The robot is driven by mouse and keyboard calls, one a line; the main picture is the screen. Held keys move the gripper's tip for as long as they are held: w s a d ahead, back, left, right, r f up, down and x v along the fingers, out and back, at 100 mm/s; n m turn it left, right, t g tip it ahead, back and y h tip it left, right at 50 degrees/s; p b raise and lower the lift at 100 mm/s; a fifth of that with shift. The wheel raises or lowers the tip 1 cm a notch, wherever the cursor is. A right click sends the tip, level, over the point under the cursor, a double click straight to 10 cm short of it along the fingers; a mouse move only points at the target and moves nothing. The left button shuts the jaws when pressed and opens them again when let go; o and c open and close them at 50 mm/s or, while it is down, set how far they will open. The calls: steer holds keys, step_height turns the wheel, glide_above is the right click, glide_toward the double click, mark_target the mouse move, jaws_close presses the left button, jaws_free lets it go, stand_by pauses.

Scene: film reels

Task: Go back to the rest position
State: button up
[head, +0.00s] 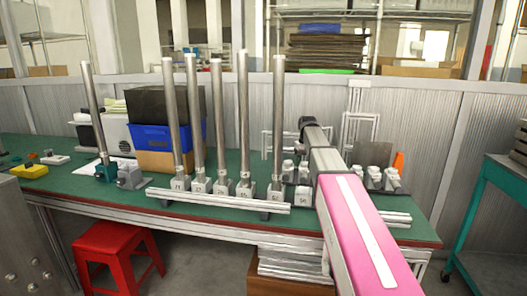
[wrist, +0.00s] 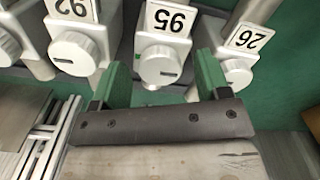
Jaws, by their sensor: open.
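My gripper (wrist: 162,62) shows in the wrist view with its two green fingers spread apart. A metal block with a number tag and a round knob (wrist: 160,68) lies in line with the gap between the fingers. I cannot tell whether the fingers touch it. Nothing is seen held in the gripper. In the head view my pink and grey arm reaches from the lower right over the workbench (head: 232,211); I cannot make out the fingers there.
Several tall metal poles (head: 244,120) stand upright in numbered blocks along the bench. Two more tagged blocks flank the gripper, one at left (wrist: 75,45) and one at right (wrist: 237,72). A blue bin (head: 167,137) stands behind. A red stool (head: 114,249) stands on the floor in front.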

steer(key=shift+m, duration=2.2)
steer(key=shift+s, duration=0.15)
